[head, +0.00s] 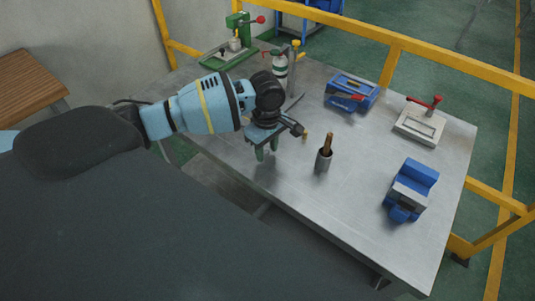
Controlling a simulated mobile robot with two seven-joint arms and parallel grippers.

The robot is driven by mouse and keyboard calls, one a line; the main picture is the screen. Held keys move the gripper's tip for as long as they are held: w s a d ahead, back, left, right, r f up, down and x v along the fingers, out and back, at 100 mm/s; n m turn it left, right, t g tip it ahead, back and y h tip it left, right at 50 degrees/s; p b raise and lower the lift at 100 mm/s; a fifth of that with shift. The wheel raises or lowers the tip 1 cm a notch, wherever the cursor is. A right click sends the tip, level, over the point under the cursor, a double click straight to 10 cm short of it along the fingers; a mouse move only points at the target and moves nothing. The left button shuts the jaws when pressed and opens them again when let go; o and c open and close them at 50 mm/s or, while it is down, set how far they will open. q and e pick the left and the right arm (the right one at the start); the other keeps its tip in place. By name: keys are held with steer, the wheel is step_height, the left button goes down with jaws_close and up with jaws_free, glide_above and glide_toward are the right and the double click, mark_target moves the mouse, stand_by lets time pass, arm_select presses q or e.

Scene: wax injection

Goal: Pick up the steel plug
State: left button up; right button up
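My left gripper (267,150) is over the near left part of the metal table (330,205), pointing down. Its two fingers are apart, with nothing visible between them. I cannot pick out the steel plug for certain; it may be hidden by the gripper or too small to tell. My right gripper is not in view.
A blue vise-like block (411,190) stands at the right. A clamp with a red handle (421,125), a blue toolbox (351,92), a white-and-green bottle (280,68) and a green press (236,47) stand along the back. Yellow rails (450,62) run behind. The table's front middle is clear.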

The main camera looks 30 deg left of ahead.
arm_select(q)
steer(key=shift+f, duration=0.5)
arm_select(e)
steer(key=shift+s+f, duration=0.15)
arm_select(q)
jaws_close()
steer(key=shift+r, duration=0.1)
